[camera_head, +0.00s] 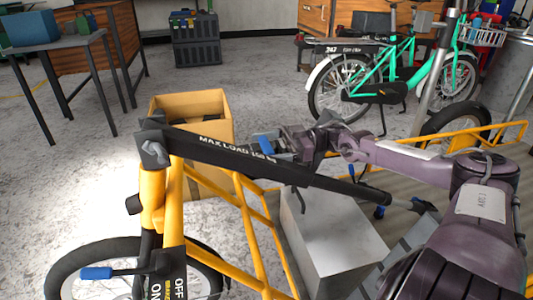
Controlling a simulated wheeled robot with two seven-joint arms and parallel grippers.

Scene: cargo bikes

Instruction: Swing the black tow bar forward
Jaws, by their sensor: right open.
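The black tow bar (220,152), with white "MAX LOAD" lettering, runs from a hinge bracket on the yellow cargo bike (175,205) at upper left down to the right. It slants across the bike's frame and over a grey box. My right gripper (264,145) comes in from the right. It is open, with its blue-padded fingers beside the far, upper edge of the bar's middle. The bar hides part of the fingers, and I cannot tell whether they touch it. My left gripper is not in view.
A pale grey box (325,235) stands below the bar. An open cardboard box (193,104) is behind the bike. A green bike (400,70) stands at the back right and a table (60,44) at the back left. The floor at left is clear.

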